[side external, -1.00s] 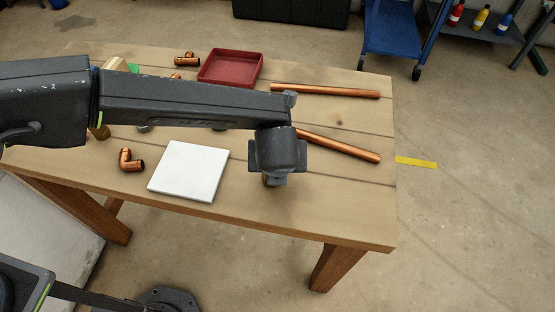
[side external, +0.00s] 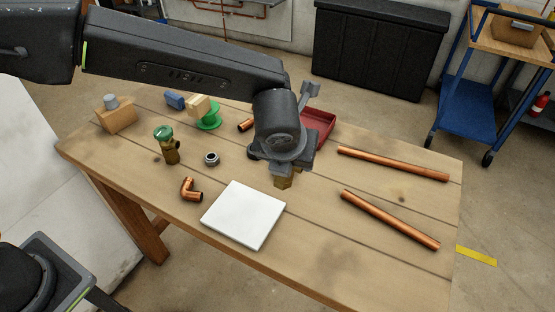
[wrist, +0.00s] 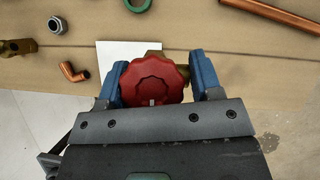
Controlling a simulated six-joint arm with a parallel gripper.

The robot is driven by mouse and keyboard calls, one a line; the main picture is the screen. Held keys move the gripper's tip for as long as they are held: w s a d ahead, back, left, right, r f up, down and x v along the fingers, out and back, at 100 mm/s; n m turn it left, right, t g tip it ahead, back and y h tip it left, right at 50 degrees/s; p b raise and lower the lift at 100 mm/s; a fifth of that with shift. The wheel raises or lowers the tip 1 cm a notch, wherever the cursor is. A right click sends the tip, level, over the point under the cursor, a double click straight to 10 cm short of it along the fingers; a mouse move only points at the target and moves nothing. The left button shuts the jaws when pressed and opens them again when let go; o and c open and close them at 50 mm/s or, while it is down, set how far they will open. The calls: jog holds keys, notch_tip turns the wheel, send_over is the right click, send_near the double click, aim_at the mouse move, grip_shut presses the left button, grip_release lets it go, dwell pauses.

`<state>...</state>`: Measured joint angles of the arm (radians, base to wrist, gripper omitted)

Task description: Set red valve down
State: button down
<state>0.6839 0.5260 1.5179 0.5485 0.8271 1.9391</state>
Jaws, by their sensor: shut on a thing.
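The red valve shows in the wrist view as a red scalloped handwheel (wrist: 155,84) between the two blue fingers of my gripper (wrist: 160,78). A bit of its brass body shows behind the wheel. My gripper is shut on it. In the side view, my gripper (side external: 284,164) points down above the table, and the brass end (side external: 283,182) of the valve sticks out below it. The red wheel is hidden there. The valve appears held above the table, behind and right of the white square plate (side external: 243,215); how high is hard to tell.
A green-topped brass valve (side external: 170,150), a nut (side external: 211,159) and a copper elbow (side external: 191,190) stand left of the plate. Two copper pipes (side external: 392,164) lie right. A red tray (side external: 321,122) is behind my gripper. The front right table is clear.

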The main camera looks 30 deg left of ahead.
jog(key=w+a+n+y, duration=0.15)
jog(key=w+a, duration=0.35)
jog(key=a, duration=1.3)
jog(key=w+a+n, duration=0.3)
jog(key=w+a, duration=0.1)
jog(key=a, duration=1.3)
jog(key=shift+w+d+f, duration=0.85)
jog(key=shift+d+f, duration=0.8)
jog(key=shift+f, duration=0.05)
jog(key=shift+w+d+f, duration=0.8)
jog(key=shift+d+f, duration=0.8)
jog(key=shift+f, duration=0.1)
jog(key=shift+w+d+f, duration=0.85)
jog(key=shift+d+f, duration=0.8)
jog(key=shift+f, duration=0.05)
jog(key=shift+f, duration=0.15)
jog(key=shift+c, duration=1.4)
grip_release()
